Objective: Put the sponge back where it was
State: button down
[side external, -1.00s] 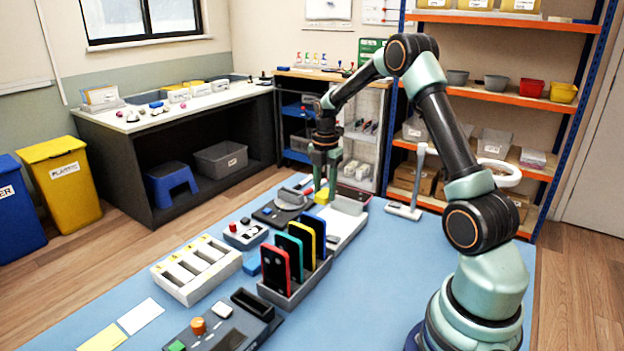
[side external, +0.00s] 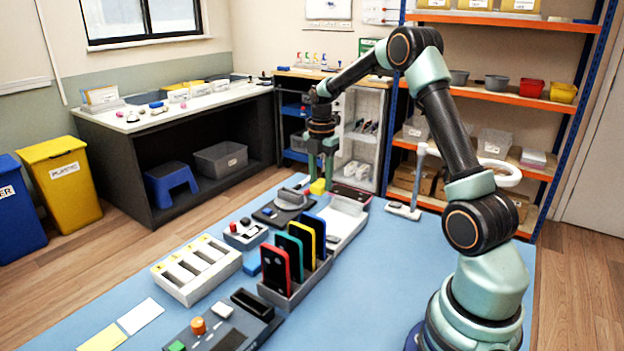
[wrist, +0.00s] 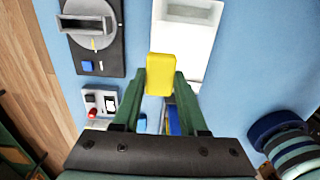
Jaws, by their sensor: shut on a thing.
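The yellow sponge (side external: 318,187) is held between the fingertips of my gripper (side external: 321,172). In the wrist view the sponge (wrist: 160,72) sticks out past the tips of my green gripper fingers (wrist: 161,86), which close on its two sides. It shows over the blue mat (wrist: 137,58), between a dark unit with a grey round part (wrist: 92,22) on the left and a white tray (wrist: 190,35) on the right.
Phones (side external: 294,247) stand in a grey rack nearer the camera. A white slotted box (side external: 196,268) and a small control box (side external: 245,235) lie to its left. A white stand with a ring (side external: 404,210) is to the right.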

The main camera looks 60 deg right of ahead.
jog(key=w+a+r, duration=0.2)
jog(key=a+r, duration=0.2)
jog(key=a, duration=0.3)
jog(key=w+a+r, duration=0.2)
jog(key=a+r, duration=0.2)
jog(key=a, duration=0.3)
notch_tip(320, 180, down, 20)
jog(key=shift+s+a+r, duration=0.1)
jog(key=shift+a+r, duration=0.05)
jog(key=shift+c, duration=2.2)
grip_release()
